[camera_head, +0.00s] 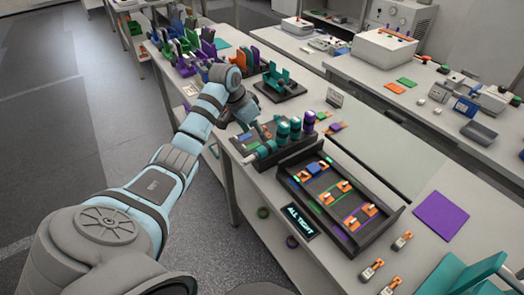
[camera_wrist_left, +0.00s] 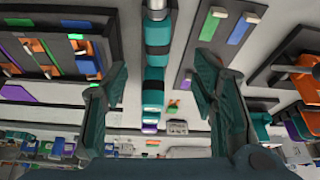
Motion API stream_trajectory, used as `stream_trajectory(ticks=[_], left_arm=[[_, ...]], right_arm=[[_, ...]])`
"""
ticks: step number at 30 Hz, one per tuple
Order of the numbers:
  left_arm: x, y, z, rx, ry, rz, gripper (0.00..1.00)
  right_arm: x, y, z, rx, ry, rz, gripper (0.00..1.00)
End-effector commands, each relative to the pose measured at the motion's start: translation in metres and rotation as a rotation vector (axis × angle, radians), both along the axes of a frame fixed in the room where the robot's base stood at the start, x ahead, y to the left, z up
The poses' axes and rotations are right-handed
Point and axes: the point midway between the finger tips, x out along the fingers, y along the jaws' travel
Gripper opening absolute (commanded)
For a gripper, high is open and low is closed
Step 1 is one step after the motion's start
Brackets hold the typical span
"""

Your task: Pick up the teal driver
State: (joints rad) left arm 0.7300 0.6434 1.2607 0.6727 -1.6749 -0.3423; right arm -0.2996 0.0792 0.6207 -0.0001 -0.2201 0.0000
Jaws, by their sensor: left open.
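One at the row's far end has a purple part (camera_head: 309,118). In the left wrist view a line of teal and black handle sections (camera_wrist_left: 154,75) runs between my fingers, with silver at its top. I cannot tell where one driver stops and another starts there. My right gripper is not in view.
A black tray (camera_head: 333,168) with orange clips and coloured strips lies right of the rack, by an "ALL TIGHT" display (camera_head: 300,221). A teal cradle on a dark base (camera_head: 280,90) stands behind. A purple mat (camera_head: 440,215) lies at right.

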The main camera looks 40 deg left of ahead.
Motion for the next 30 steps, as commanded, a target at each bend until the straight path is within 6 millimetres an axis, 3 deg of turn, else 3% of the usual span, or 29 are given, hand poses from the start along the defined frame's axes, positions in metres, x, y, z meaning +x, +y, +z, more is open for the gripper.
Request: stream_trajectory(ticks=[3, 8, 14, 22, 30], left_arm=[[0.01, -0.003, -0.027, -0.002, 0.002, 0.0, 0.53], [0.017, -0.005, -0.047, 0.001, 0.002, -0.001, 0.53], [0.027, -0.009, -0.084, -0.001, 0.001, 0.0, 0.53], [0.03, -0.01, -0.09, 0.003, -0.001, -0.001, 0.53], [0.03, -0.01, -0.09, 0.003, -0.001, 0.0, 0.09]], right_arm=[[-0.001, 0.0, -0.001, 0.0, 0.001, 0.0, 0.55], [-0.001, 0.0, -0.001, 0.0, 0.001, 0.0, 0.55], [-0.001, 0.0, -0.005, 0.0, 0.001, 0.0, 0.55], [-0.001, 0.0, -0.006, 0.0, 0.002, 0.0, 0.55], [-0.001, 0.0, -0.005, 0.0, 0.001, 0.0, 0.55]])
